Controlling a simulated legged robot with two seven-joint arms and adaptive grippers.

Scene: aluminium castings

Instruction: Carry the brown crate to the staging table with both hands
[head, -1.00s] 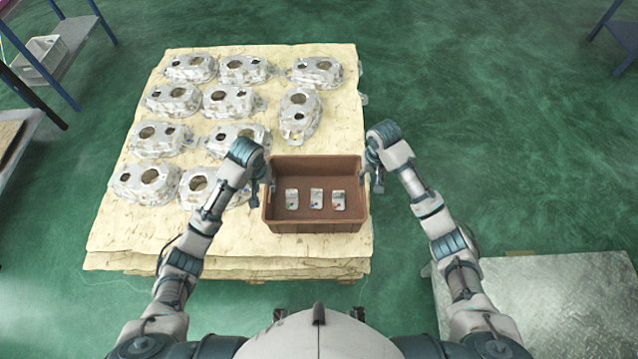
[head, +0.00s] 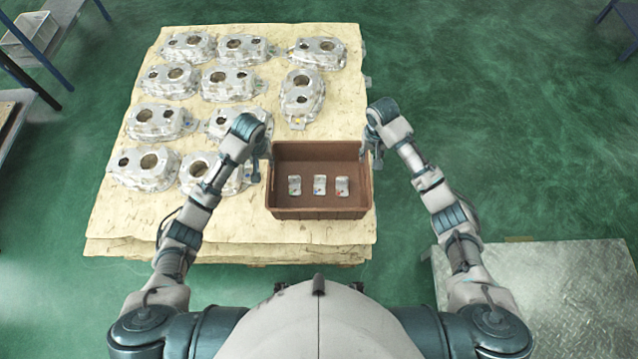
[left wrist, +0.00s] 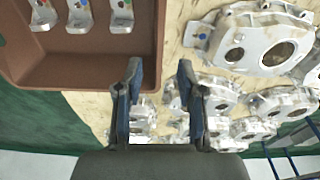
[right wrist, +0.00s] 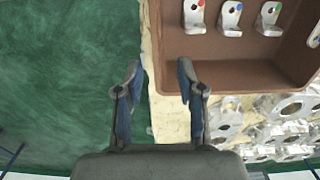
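The brown crate (head: 320,212) sits on the near right part of a pale sheet-covered pallet, with three small metal parts (head: 320,186) in it. My left gripper (head: 259,172) is at the crate's left wall and my right gripper (head: 373,162) is at its right wall. In the left wrist view, my left gripper (left wrist: 160,85) is open with a gap between its fingers near the crate's side wall (left wrist: 90,78). In the right wrist view, my right gripper (right wrist: 156,82) is open, also by the crate wall (right wrist: 215,80). Contact with the walls cannot be told. I cannot identify the staging table.
Several aluminium castings (head: 185,80) fill the pallet's left and far parts. The pallet's sheet (head: 200,235) is bare in front. A metal-plated surface (head: 540,290) lies at the lower right. Blue-legged furniture (head: 40,60) stands at the left and upper right. Green floor is clear on the right.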

